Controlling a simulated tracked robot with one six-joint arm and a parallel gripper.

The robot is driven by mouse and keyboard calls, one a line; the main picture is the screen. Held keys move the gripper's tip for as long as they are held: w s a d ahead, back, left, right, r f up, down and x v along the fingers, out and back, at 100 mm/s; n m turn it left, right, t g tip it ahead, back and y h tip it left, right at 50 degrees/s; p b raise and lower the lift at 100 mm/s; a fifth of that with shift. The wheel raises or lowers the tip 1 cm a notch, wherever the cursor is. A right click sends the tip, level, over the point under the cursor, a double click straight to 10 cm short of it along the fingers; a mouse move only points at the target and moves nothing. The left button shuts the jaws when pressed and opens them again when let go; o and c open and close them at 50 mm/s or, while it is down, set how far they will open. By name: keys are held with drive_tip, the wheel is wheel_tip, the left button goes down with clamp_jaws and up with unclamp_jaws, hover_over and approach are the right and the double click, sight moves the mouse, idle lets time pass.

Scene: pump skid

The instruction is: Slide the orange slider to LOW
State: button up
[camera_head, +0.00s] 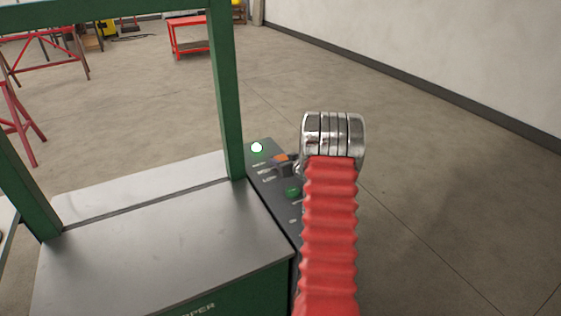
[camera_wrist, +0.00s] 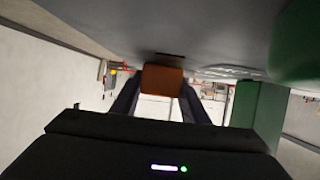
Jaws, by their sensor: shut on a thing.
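The orange slider (camera_head: 281,158) sits on the dark control panel (camera_head: 262,181) at the right end of the green-framed skid. In the wrist view the orange slider (camera_wrist: 162,79) is between my two dark fingers, under the panel face that fills the top. My gripper (camera_wrist: 160,92) is shut on it. In the head view my gripper (camera_head: 287,165) is partly hidden behind my red-sleeved arm. White labels stand left of the slider, one seeming to read LOW near the lower end. The slider's exact position against the labels cannot be told.
A lit white-green lamp (camera_head: 257,147) is above the slider and a green button (camera_head: 292,192) below it. A green post (camera_head: 226,95) rises close left of the panel. A metal top (camera_head: 170,235) lies left. The floor to the right is clear.

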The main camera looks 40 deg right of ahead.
clamp_jaws()
drive_tip(key=shift+s+a, duration=0.25)
drive_tip(key=shift+s, duration=0.4)
drive_tip(key=shift+s+a, duration=0.2)
drive_tip(key=shift+s, duration=0.45)
drive_tip(key=o, duration=0.9)
unclamp_jaws()
drive_tip(key=shift+s, duration=0.1)
drive_tip(key=v, duration=1.3)
drive_tip(key=shift+s+a, duration=0.1)
drive_tip(key=shift+s, duration=0.2)
